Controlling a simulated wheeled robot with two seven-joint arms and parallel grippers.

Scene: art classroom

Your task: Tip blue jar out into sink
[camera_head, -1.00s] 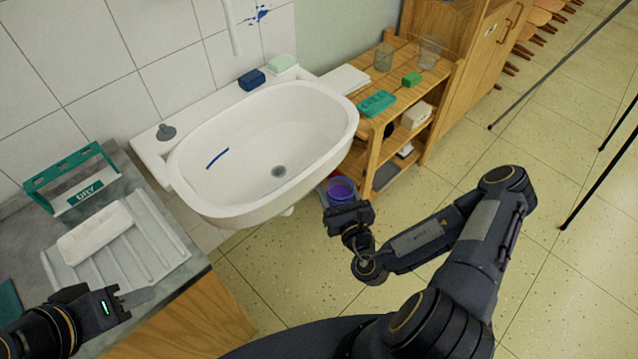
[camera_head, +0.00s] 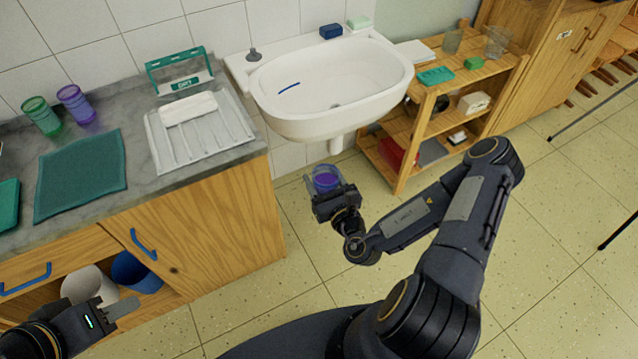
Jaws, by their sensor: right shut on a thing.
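The blue jar (camera_head: 325,179) is a clear jar with blue-purple content, held upright as far as I can tell. My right gripper (camera_head: 334,200) is shut on it, above the floor and in front of the sink in the picture. The white sink (camera_head: 350,82) is on the wall behind and above the jar in view, with a blue streak inside its basin. My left gripper (camera_head: 113,305) is at the lower left, in front of the open cabinet and away from the jar. Its fingers are small and partly unclear, so its opening cannot be told.
A wooden shelf (camera_head: 455,85) stands right of the sink. Floor between is clear.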

